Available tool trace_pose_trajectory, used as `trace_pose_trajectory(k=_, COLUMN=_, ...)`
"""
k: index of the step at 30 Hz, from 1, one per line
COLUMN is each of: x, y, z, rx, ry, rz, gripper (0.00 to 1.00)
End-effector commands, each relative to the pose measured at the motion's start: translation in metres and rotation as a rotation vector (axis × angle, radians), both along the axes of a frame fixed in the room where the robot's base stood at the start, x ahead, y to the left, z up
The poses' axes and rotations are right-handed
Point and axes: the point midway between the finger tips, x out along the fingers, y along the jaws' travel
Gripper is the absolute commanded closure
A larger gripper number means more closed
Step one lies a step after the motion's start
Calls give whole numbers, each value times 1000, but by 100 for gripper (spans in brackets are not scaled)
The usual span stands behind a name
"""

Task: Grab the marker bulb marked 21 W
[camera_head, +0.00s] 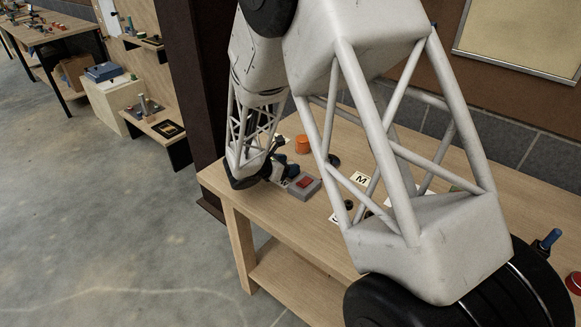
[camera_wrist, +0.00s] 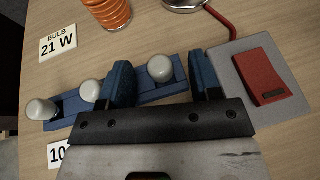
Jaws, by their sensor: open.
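In the wrist view, several white round bulbs sit along a blue holder (camera_wrist: 62,122). One bulb (camera_wrist: 160,68) lies between the two blue fingers of my gripper (camera_wrist: 160,73), with gaps visible on both sides. A second bulb (camera_wrist: 89,91) is just left of the left finger, and a third bulb (camera_wrist: 41,109) is at the holder's left end. A card reading BULB 21 W (camera_wrist: 58,45) lies beyond that left end. Another card (camera_wrist: 55,153), showing "10", is partly hidden. I cannot tell which bulb the 21 W card marks. My gripper is open.
An orange coiled item (camera_wrist: 108,12) stands beyond the holder. A grey block with a red switch (camera_wrist: 262,76) is close right of my right finger, with a red tube above. In the head view, my arm covers much of the wooden bench (camera_head: 240,195); an M card (camera_head: 361,179) lies on it.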

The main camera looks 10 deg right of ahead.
Motion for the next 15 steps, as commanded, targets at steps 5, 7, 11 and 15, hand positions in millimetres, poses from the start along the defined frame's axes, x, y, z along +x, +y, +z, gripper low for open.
trace_pose_trajectory(k=5, x=0, y=0, z=0, rx=0, ry=0, rz=0, gripper=42)
trace_pose_trajectory(k=7, x=0, y=0, z=0, rx=0, ry=0, rz=0, gripper=42)
trace_pose_trajectory(k=11, x=0, y=0, z=0, rx=0, ry=0, rz=0, gripper=42)
trace_pose_trajectory(k=15, x=0, y=0, z=0, rx=0, ry=0, rz=0, gripper=57)
